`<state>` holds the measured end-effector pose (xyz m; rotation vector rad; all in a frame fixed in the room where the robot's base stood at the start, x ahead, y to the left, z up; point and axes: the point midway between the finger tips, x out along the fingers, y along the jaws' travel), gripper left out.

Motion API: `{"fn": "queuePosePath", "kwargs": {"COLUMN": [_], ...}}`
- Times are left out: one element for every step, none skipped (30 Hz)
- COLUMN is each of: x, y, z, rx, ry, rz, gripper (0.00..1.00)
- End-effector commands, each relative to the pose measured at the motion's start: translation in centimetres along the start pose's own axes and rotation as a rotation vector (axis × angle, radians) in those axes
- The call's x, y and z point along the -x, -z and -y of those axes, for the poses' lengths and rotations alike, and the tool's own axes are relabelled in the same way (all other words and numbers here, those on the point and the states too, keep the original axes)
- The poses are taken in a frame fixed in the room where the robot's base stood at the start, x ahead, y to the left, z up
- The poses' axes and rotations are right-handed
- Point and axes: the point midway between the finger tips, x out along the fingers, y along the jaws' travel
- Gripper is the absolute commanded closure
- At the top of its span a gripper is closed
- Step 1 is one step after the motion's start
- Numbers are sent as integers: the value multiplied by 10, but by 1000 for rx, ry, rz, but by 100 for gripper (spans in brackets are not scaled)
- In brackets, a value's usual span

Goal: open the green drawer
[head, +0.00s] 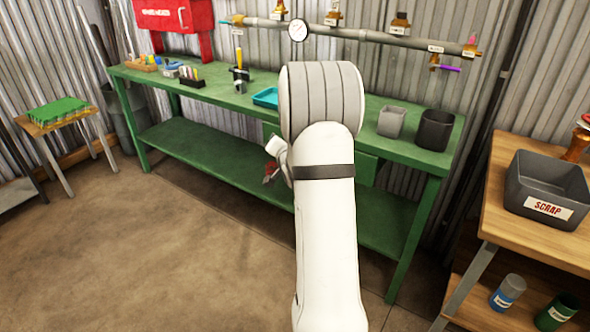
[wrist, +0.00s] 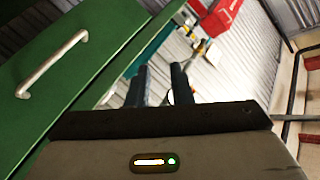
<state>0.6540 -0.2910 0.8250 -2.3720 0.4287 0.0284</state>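The green drawer's front (wrist: 92,62) fills the left of the wrist view, with a pale metal bar handle (wrist: 52,64) across it. In the head view my arm covers most of the drawer, and a strip of green front (head: 367,166) shows right of the arm under the bench top. My gripper (wrist: 159,84) is open, its two dark fingers apart with nothing held between them. The handle lies left of the fingers, apart from them. In the head view my gripper (head: 268,176) is partly hidden beside my arm, in front of the bench. The drawer looks shut.
The green bench (head: 205,96) carries a teal tray (head: 266,97), a grey bin (head: 391,121) and a black bin (head: 435,130). A wooden table with a scrap bin (head: 545,188) stands at right. The floor left of my arm is clear.

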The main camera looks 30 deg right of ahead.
Motion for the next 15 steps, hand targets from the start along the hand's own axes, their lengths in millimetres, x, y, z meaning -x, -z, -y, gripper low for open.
{"fn": "queuePosePath", "kwargs": {"x": [-15, -20, -26, -28, -30, -31, -31, -30, -28, -27, -25, -23, -22, -21, -20], "y": [-16, -18, -20, -22, -24, -28, -29, -31, -33, -34, -36, -37, -37, -38, -38], "z": [-45, -60, -80, -95, -108, -126, -138, -148, -161, -168, -175, -182, -186, -189, -192], "rx": [-59, -92, -136, -169, -198, -237, -263, -286, -313, -332, -347, -364, -374, -383, -391], "ry": [38, 72, 116, 149, 183, 224, 255, 283, 318, 342, 363, 386, 401, 413, 426], "rz": [-53, -85, -125, -153, -178, -208, -229, -246, -266, -280, -291, -303, -310, -315, -321], "gripper": [80, 80, 80, 80, 80, 80, 80, 80, 80, 80, 80, 80, 80, 80, 80]}}
